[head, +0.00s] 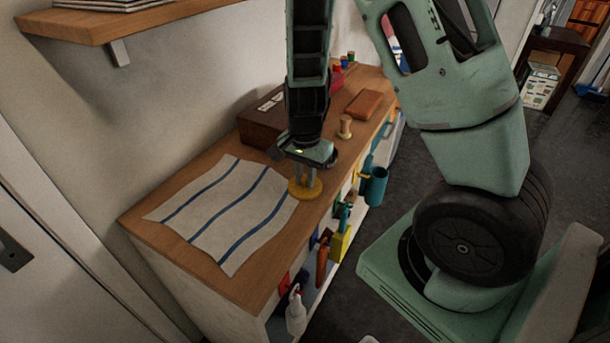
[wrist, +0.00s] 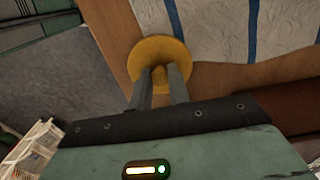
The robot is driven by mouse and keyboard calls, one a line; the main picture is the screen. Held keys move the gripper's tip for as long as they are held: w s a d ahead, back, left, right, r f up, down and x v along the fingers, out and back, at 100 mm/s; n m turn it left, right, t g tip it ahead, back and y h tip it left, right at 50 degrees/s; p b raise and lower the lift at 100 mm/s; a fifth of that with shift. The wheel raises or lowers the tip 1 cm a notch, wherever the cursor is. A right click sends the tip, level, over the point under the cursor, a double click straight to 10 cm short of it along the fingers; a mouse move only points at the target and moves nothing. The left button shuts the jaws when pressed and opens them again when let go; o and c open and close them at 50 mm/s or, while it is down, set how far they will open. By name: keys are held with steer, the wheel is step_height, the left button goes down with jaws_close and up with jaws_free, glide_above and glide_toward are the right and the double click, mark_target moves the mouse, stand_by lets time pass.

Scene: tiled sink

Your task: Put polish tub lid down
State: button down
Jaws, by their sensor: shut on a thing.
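The polish tub lid is a round yellow disc (head: 304,190) at the right corner of the striped cloth, over the wooden counter (head: 250,288). My gripper (head: 305,182) points down from above and is shut on the lid's middle. In the wrist view the lid (wrist: 158,52) lies beyond my fingertips (wrist: 159,76), which pinch a small raised part at its near side. The lid looks flat and close to the counter top near its front edge. I cannot tell whether it touches the surface. The polish tub cannot be made out.
A white cloth with blue stripes (head: 222,210) covers the counter's left part. A dark brown box (head: 265,122), a wooden spool-like piece (head: 345,127) and an orange-brown block (head: 370,104) stand behind. A teal mug (head: 375,187) and tools hang along the front.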

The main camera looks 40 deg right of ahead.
mark_target(305, 178)
steer(key=shift+f, duration=0.25)
steer(key=c, duration=1.3)
jaws_free()
step_height(305, 178, up, 12)
steer(key=p, duration=0.3)
steer(key=s+a+r+n+y, duration=0.1)
steer(key=s+a+r+n, duration=0.15)
steer(key=a+n, duration=0.35)
steer(key=s+a+r+n, duration=0.1)
steer(key=s+a+n, duration=0.2)
steer(key=a, duration=0.5)
steer(key=s+a+r+n, duration=0.1)
steer(key=s+a+n, duration=0.2)
steer(key=s+n, duration=0.1)
steer(key=s+a+r+n, duration=0.1)
steer(key=s+a+n, duration=0.1)
steer(key=s+n, duration=0.2)
steer(key=s+a+r+n, duration=0.1)
steer(key=s+a+n, duration=0.2)
steer(key=s+n, duration=0.1)
steer(key=shift+s+a+n, duration=0.15)
steer(key=shift+a+n, duration=0.15)
steer(key=shift+n, duration=0.1)
